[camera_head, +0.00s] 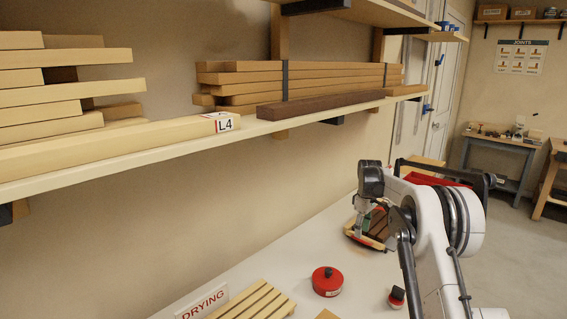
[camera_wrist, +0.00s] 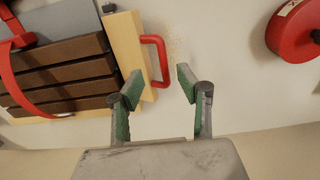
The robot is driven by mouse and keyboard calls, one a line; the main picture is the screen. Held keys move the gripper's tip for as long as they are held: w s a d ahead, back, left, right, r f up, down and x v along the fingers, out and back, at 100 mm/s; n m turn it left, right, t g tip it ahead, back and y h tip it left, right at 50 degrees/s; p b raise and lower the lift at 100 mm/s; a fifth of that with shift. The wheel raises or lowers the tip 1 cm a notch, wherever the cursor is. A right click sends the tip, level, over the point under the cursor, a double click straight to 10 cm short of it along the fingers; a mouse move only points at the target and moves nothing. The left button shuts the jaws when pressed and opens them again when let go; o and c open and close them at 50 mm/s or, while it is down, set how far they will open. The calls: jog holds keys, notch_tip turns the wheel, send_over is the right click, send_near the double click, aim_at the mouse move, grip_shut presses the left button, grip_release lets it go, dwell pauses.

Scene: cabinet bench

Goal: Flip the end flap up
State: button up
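In the wrist view, a light wood end piece (camera_wrist: 128,45) with a red handle (camera_wrist: 161,50) sits at the end of a set of dark brown slats (camera_wrist: 60,75). It looks like the end flap, but I cannot tell how it is hinged. My gripper (camera_wrist: 160,86) is open, with green-padded fingers apart. The red handle's lower end shows between the fingertips, closer to the left one; I cannot tell if they touch. In the head view, my gripper (camera_head: 363,226) is over the slatted item (camera_head: 375,238) on the bench and partly hides it.
A red strap (camera_wrist: 52,108) crosses the slats. A round red container (camera_head: 327,281) and a small red-topped one (camera_head: 397,297) stand on the white bench (camera_head: 300,245). A slatted wood rack (camera_head: 255,303) is beside a DRYING sign (camera_head: 203,303). A timber-loaded shelf (camera_head: 180,150) overhangs the back.

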notch_tip(320, 180, up, 6)
jog(key=shift+p, duration=0.8)
jog(key=shift+f+b, duration=1.3)
jog(key=shift+f, duration=3.2)
